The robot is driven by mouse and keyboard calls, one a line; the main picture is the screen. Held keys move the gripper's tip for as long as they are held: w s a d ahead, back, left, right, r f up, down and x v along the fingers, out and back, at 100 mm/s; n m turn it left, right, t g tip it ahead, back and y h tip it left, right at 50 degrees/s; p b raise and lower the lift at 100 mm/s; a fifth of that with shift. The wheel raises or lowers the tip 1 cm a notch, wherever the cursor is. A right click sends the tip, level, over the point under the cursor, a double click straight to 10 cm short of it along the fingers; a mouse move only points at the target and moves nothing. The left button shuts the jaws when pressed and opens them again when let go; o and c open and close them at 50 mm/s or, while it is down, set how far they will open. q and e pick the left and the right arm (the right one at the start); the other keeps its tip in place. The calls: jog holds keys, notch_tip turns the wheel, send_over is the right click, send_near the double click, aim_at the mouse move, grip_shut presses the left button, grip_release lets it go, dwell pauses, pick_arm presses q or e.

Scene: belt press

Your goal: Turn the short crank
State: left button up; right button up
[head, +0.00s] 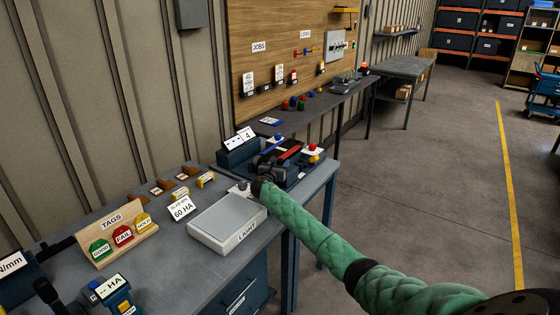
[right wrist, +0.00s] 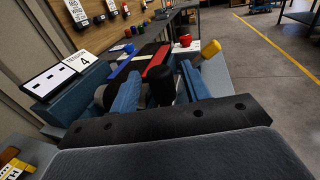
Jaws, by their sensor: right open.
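The belt press (head: 299,174) is a dark blue machine at the far end of the bench, with a small sign reading 4 on it. It also fills the middle of the right wrist view, with a red bar (right wrist: 157,60) and a black upright knob (right wrist: 160,88). My right gripper (head: 268,165) is at the near side of the press, open. In the wrist view its blue-grey fingers stand either side of the black knob, with no clear contact. A yellow handle (right wrist: 210,50) is outside the right finger. Which part is the short crank is unclear. My left gripper is not in view.
A white-topped box marked LIGHT (head: 226,222) stands in front of the press. A tag stand (head: 118,232) and small yellow blocks are farther left. A pegboard (head: 280,45) backs the second bench. The floor (head: 430,175) to the right is open.

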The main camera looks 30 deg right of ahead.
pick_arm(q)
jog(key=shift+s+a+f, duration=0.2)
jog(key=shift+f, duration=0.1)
pick_arm(e)
jog(key=shift+w+d, duration=0.4)
jog(key=shift+d, duration=0.1)
jog(key=c, duration=1)
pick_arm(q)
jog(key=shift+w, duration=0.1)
pick_arm(e)
jog(key=shift+s+t, duration=0.15)
jog(key=shift+t, duration=0.15)
